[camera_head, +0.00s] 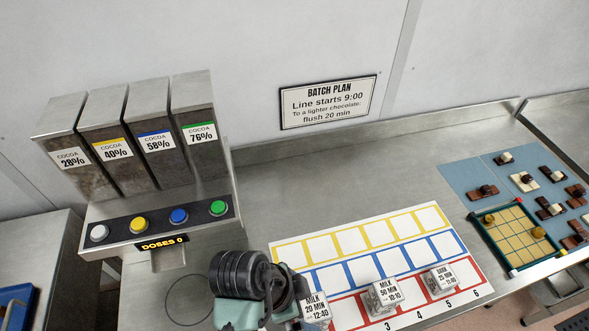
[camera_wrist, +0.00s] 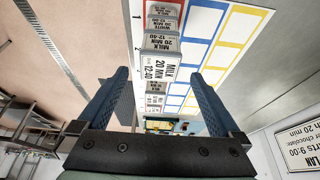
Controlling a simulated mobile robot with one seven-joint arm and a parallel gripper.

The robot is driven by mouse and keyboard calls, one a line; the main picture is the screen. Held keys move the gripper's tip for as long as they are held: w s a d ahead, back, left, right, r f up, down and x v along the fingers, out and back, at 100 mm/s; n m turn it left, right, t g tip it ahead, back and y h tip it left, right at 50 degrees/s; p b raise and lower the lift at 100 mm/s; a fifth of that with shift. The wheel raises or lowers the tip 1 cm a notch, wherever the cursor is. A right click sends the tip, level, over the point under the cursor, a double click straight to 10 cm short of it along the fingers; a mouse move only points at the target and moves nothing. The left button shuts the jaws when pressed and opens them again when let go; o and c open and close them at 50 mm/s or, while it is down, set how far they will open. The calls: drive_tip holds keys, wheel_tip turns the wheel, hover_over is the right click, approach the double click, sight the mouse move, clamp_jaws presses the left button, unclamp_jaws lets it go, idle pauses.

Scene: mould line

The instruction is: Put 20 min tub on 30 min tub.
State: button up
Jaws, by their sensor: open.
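In the head view, a small grey tub marked MILK 20 MIN 12:40 (camera_head: 316,308) stands at the near left of the mat's red row, partly behind my arm. A tub marked MILK (camera_head: 384,293) stands in red column 3; its minutes figure is hard to read, perhaps 30 or 50. In the wrist view my gripper (camera_wrist: 160,76) is open.
A third tub, DARK (camera_head: 441,279), stands in red column 5. Columns 4 and 6 and the blue and yellow rows (camera_head: 350,241) look clear. A cocoa dispenser (camera_head: 160,215) stands at left, a game board (camera_head: 513,228) at right. Further labelled tub faces (camera_wrist: 163,28) show in the wrist view.

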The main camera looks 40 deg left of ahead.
drive_tip(key=p+v, duration=0.1)
drive_tip(key=v, duration=0.5)
drive_tip(key=shift+p, duration=0.35)
drive_tip(key=w+r+n+t+y, duration=0.25)
drive_tip(key=w+r+t, duration=0.45)
drive_tip(key=w+r, duration=0.75)
drive_tip(key=w+d+r+n+t+y, duration=0.1)
drive_tip(key=w+d+r+t, duration=0.15)
drive_tip(key=r, duration=0.55)
drive_tip(key=w+d+r+n+t+y, duration=0.1)
drive_tip(key=w+r+t, duration=0.2)
drive_tip(key=r, duration=0.4)
drive_tip(key=s+d+r+n+t, duration=0.1)
drive_tip(key=s+d+r+t, duration=0.2)
drive_tip(key=r, duration=0.6)
drive_tip(key=s+d+r+n+t+h, duration=0.1)
drive_tip(key=s+d+r+t, duration=0.3)
drive_tip(key=r, duration=0.6)
drive_tip(key=s+d+r+n+t+h, duration=0.1)
drive_tip(key=s+d+r+t, duration=0.2)
drive_tip(key=r, duration=0.7)
drive_tip(key=shift+s+d+t, duration=0.35)
drive_tip(key=shift+s+t, duration=0.15)
drive_tip(key=shift+t, duration=0.25)
